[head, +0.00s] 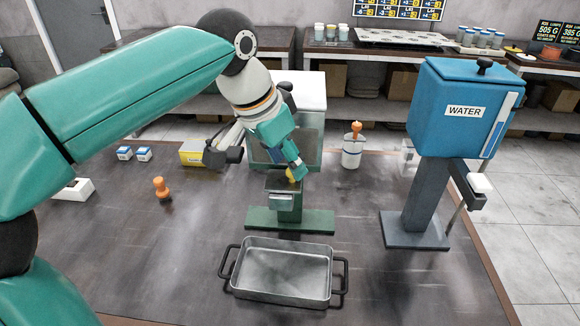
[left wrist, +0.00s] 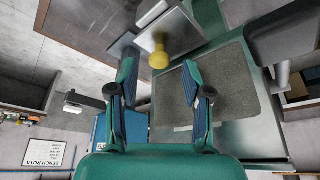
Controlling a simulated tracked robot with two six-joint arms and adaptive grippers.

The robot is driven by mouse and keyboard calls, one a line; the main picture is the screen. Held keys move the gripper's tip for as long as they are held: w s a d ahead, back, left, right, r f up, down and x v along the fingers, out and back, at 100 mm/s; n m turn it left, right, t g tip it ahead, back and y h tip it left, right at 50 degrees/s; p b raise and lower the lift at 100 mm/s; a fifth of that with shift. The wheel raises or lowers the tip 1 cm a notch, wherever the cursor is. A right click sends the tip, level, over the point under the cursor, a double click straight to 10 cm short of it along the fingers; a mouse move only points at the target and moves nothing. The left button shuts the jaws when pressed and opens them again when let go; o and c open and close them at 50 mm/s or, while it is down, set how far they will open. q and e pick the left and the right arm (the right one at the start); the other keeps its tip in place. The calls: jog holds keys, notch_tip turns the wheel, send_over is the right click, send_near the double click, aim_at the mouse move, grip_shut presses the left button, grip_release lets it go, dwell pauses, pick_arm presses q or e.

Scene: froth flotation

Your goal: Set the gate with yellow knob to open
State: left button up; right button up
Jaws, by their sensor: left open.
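The yellow knob (head: 290,174) shows at the front of the green-and-grey flotation cell (head: 308,157), just below my left gripper (head: 294,168). In the left wrist view the yellow knob (left wrist: 158,54) lies just beyond the fingertips, in line with the gap between them. My left gripper (left wrist: 157,66) is open and empty, with its fingers on either side of that line; I see no contact. The gate's plate is mostly hidden by the gripper, so I cannot tell its position. My right gripper is not in view.
A metal pan with black handles (head: 283,271) stands in front of the cell. A blue water tank (head: 450,105) on a stand is to the right. An orange-handled stamp-like item (head: 161,188) and a white pot (head: 352,150) stand on the dark table. The table's left front is clear.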

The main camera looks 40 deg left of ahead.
pick_arm(q)
jog(key=shift+x, duration=0.85)
jog(key=shift+c, duration=0.3)
grip_shut()
jog(key=shift+d, duration=0.1)
